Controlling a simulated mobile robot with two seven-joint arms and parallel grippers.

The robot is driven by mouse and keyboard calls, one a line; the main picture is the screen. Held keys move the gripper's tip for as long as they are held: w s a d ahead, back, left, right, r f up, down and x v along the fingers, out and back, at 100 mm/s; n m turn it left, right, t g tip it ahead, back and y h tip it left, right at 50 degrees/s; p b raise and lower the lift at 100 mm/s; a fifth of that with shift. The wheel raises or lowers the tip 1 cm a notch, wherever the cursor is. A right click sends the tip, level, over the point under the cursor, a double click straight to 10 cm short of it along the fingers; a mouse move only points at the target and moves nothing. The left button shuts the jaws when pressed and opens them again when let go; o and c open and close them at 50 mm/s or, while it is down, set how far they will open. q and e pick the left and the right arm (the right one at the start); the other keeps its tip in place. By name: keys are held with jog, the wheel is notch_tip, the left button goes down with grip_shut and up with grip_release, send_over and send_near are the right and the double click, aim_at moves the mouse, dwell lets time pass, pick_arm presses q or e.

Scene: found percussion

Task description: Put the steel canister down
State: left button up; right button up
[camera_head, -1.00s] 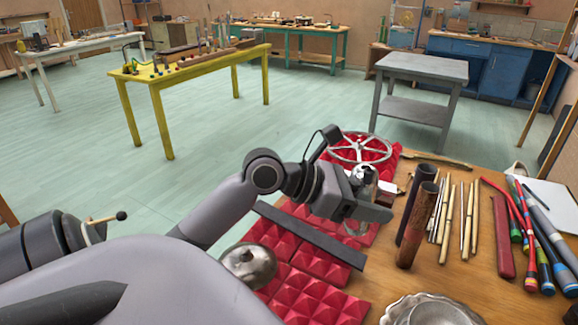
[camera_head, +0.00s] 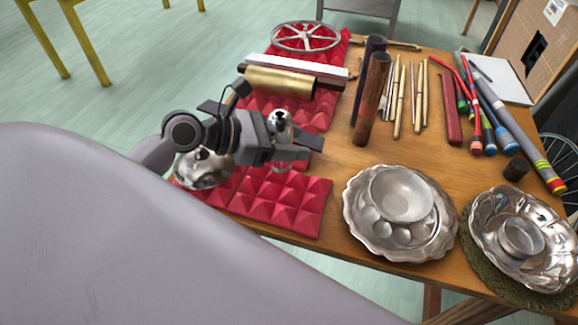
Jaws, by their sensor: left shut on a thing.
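The shiny steel canister (camera_head: 280,122) is between the fingers of my left gripper (camera_head: 292,148), which is shut on it. Its rounded top shows above the fingers, and a little of its lower part shows below them. The fingers hide its middle. It is over the red pyramid-foam pads (camera_head: 280,203), roughly upright. I cannot tell whether its base touches the foam. My right gripper is not in view.
A dented metal bowl (camera_head: 203,172) sits on foam left of the gripper. A brass tube (camera_head: 280,82) and a spoked wheel (camera_head: 306,37) are behind. Dark tubes (camera_head: 372,100) and a silver dish (camera_head: 352,215) stand to the right. The front foam is clear.

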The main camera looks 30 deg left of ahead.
aim_at(290, 164)
pick_arm(q)
notch_tip(290, 164, down, 6)
jog(key=shift+f+b, duration=0.2)
jog(key=shift+b, duration=0.6)
jog(key=o, duration=1.1)
jog(key=shift+c, duration=0.2)
jog(key=shift+s+a+r, duration=0.15)
jog(key=v, duration=1.1)
jog(key=shift+s+r+p, duration=0.2)
jog(key=shift+p, duration=0.15)
jog(key=shift+a, duration=0.15)
